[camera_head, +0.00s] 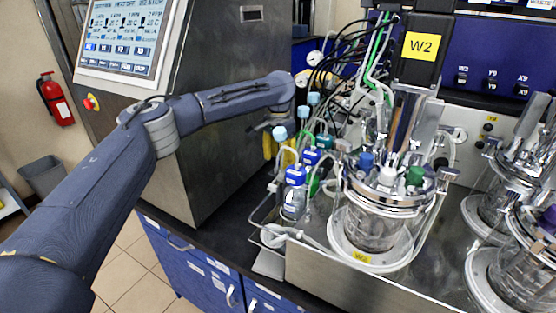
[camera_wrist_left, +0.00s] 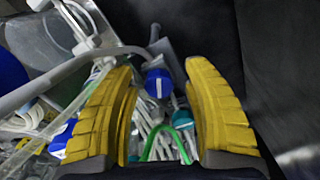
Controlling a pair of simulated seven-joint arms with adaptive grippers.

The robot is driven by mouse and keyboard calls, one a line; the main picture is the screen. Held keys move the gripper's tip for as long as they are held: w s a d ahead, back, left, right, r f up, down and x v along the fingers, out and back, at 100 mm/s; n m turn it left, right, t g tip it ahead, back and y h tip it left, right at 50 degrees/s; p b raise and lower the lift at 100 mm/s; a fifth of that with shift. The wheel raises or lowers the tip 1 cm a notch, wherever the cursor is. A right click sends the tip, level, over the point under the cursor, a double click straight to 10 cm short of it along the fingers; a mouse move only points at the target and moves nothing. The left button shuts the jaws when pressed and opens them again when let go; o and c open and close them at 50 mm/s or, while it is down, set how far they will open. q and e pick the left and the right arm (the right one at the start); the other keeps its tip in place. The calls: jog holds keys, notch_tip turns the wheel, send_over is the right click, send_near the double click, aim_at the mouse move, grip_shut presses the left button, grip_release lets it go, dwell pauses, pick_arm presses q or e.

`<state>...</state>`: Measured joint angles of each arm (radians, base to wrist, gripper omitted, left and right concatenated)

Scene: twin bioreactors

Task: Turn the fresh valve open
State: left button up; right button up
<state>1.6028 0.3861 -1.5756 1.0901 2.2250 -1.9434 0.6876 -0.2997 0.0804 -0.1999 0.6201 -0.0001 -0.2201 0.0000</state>
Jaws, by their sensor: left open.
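My left gripper (camera_head: 277,147) is beside the steel cabinet, behind the bottles, partly hidden by my own wrist and the tubing. In the left wrist view its two yellow fingers (camera_wrist_left: 160,68) are wide apart with nothing held. A blue knob or cap with a white stripe (camera_wrist_left: 158,84) shows in the gap between the fingers, apart from both. A teal cap (camera_wrist_left: 183,119) and a green tube (camera_wrist_left: 165,142) lie lower in that gap. I cannot tell which part is the fresh valve; no label for it is readable. My right gripper is not in view.
Blue-capped bottles (camera_head: 295,175) with tubing crowd the bench left of the W2 glass vessel (camera_head: 375,222). The steel cabinet (camera_head: 225,110) with a screen stands close by my left arm. More vessels (camera_head: 520,250) stand at right. In the wrist view, hoses lie left; a dark surface fills the right.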

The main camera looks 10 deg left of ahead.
aim_at(279, 159)
pick_arm(q)
notch_tip(279, 159, up, 12)
dwell(0.7)
jog(key=shift+r, duration=0.1)
